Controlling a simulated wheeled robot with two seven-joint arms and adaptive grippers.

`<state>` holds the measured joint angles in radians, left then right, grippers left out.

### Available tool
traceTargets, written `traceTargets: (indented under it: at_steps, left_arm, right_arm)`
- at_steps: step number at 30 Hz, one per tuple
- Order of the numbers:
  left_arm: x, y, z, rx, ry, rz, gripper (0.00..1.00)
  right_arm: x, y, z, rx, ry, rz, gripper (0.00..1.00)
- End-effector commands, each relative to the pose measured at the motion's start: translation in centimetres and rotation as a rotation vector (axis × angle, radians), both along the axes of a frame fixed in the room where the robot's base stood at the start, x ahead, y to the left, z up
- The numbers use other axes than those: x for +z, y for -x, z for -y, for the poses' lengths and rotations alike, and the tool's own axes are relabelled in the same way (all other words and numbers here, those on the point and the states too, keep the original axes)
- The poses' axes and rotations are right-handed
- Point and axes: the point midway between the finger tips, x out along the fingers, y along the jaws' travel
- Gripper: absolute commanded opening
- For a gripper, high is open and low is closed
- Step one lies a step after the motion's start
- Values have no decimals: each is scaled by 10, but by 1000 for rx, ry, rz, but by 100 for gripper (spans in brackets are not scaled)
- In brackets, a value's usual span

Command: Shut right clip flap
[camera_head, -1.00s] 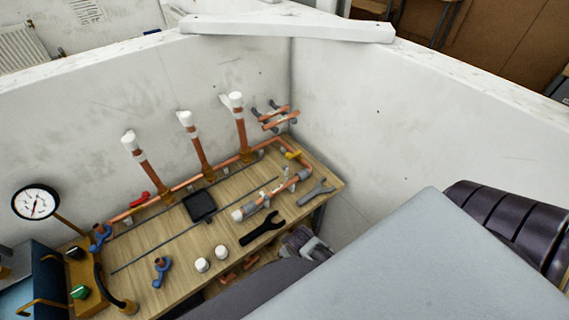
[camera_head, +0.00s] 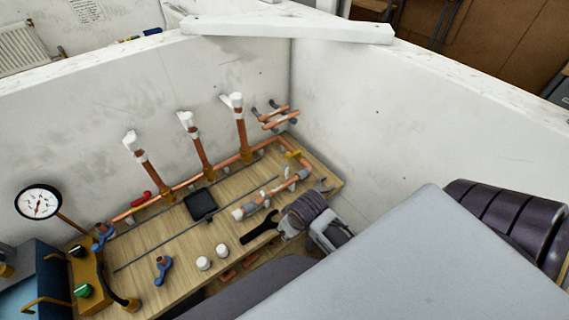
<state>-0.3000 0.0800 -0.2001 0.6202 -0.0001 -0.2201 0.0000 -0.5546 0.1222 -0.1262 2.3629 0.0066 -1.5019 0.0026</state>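A short copper pipe (camera_head: 277,193) with pale grey ends lies along the right part of the wooden bench (camera_head: 165,255). Small whitish clip parts show around it, with the right clip (camera_head: 286,174) near its right end. The clip is too small to tell how its flap stands. My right gripper (camera_head: 287,226) is low over the front right of the bench, just in front of the pipe and beside the black wrench. Its fingers are small and partly hidden, and I cannot tell whether they are open. My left gripper is not in view.
A black wrench (camera_head: 260,228) and a grey wrench (camera_head: 323,186) lie near the gripper. Three upright copper pipes with white caps (camera_head: 187,119) rise at the back. White walls (camera_head: 370,130) close off the back and right. A pressure gauge (camera_head: 38,202) stands at left.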

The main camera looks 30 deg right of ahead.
Motion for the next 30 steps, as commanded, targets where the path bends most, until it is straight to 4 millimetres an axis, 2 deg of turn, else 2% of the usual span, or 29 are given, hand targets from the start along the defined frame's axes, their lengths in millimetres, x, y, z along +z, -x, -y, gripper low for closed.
traceTargets:
  at_steps: [4, 8, 20, 30]
  left_arm:
    - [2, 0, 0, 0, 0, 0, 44]
    - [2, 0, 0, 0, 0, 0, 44]
    - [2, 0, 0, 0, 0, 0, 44]
    - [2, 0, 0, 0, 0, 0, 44]
  right_arm:
    - [21, -1, -1, 5, -5, 5, 38]
    - [32, -5, -3, 15, -11, 1, 38]
    - [36, -26, -8, 45, -29, -24, 38]
    - [35, -64, -6, 73, -35, -71, 38]
